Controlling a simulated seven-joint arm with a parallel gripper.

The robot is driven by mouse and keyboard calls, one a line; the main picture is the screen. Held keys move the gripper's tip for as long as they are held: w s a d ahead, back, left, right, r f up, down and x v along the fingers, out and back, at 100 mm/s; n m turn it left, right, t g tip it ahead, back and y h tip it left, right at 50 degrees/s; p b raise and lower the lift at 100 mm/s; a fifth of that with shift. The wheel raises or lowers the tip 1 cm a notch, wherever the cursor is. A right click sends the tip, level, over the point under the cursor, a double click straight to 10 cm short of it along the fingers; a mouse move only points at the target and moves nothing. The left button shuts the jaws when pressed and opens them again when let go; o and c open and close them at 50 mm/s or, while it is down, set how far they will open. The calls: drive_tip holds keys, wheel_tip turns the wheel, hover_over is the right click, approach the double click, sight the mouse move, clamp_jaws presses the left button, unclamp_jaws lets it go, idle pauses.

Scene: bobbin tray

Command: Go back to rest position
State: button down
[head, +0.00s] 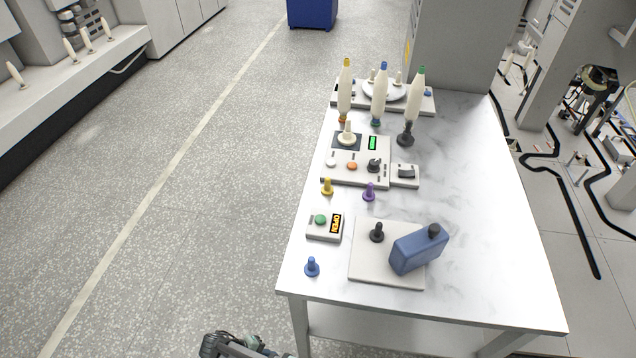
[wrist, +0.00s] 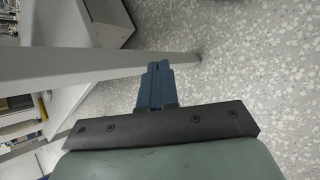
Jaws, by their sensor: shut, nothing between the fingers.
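My gripper shows in the wrist view (wrist: 158,68), with its blue fingers together and nothing between them. It hangs over the speckled floor, beside a pale table leg (wrist: 90,62) that crosses behind it. In the head view only part of my arm shows at the bottom edge, left of the white table (head: 480,240). The gripper's fingertips cannot be made out there. The arm is apart from everything on the table top.
On the table are a blue container (head: 418,250) on a white plate (head: 368,275), a green-button box (head: 324,227), a control panel (head: 345,172), several coloured pegs and three upright bobbins, including one with a yellow tip (head: 346,90). The floor left of the table is clear.

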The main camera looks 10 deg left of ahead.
drive_tip(key=d+m+g+y, duration=0.8)
drive_tip(key=d+m, duration=0.3)
drive_tip(key=d, duration=2.7)
drive_tip(key=shift+s+r+m+g, duration=0.35)
drive_tip(key=shift+s+m+g, duration=0.1)
drive_tip(key=shift+g, duration=0.25)
